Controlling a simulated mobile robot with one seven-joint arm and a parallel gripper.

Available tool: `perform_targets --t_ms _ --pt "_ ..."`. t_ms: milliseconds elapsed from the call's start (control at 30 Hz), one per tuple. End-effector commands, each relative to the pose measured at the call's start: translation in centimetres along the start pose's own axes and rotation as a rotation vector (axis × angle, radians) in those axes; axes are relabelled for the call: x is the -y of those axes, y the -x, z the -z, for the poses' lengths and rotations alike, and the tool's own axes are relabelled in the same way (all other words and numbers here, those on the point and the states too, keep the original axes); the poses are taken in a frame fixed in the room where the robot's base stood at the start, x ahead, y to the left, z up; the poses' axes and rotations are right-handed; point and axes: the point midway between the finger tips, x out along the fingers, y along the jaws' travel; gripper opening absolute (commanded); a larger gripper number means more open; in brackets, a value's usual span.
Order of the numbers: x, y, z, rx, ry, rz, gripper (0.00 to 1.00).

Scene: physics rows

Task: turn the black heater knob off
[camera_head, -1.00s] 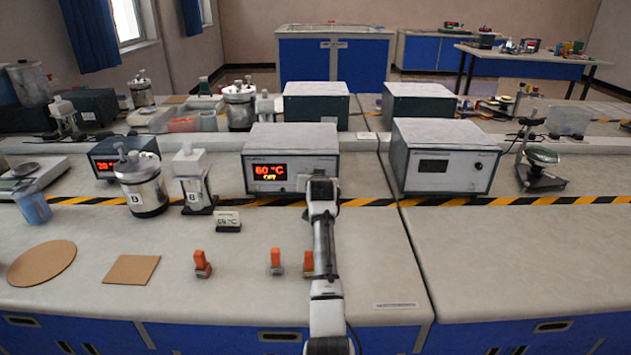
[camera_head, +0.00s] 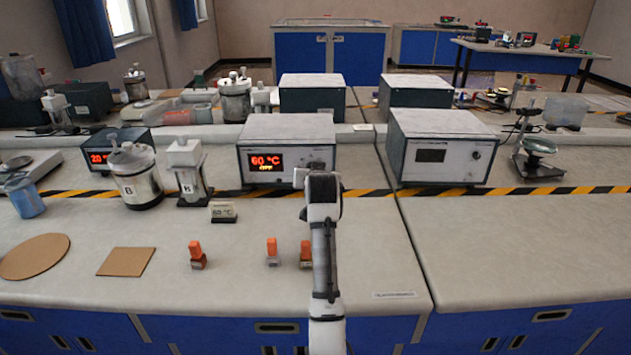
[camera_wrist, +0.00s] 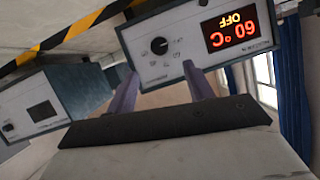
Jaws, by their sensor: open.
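The heater box (camera_head: 288,130) is a white-fronted unit on the bench. Its lit display (camera_head: 266,162) reads 60 °C with a smaller yellow line below. In the wrist view the display (camera_wrist: 230,28) appears turned over and reads 60 °C and OFF. The round black knob (camera_wrist: 159,46) is on the same panel, with a light pointer mark and small labels around it. My gripper (camera_wrist: 159,70) is open and empty, its two fingers pointing at the panel on either side of the knob in the picture. Contact cannot be told. In the head view my wrist covers the panel's lower right.
A similar box with a dark display (camera_head: 440,145) stands to the right. A white stand marked with a letter (camera_head: 187,170) and a metal vessel (camera_head: 135,175) stand left. A small 60 °C sign (camera_head: 223,211) and several orange-topped pieces (camera_head: 196,252) are in front.

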Motion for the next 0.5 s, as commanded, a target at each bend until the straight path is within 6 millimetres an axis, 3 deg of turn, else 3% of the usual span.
perform_targets --t_ms 200,500 --pt "-0.1 3.1 -0.1 -0.002 -0.001 -0.001 0.52" --pt "-0.1 4.3 0.0 0.0 -0.001 -0.001 0.52"
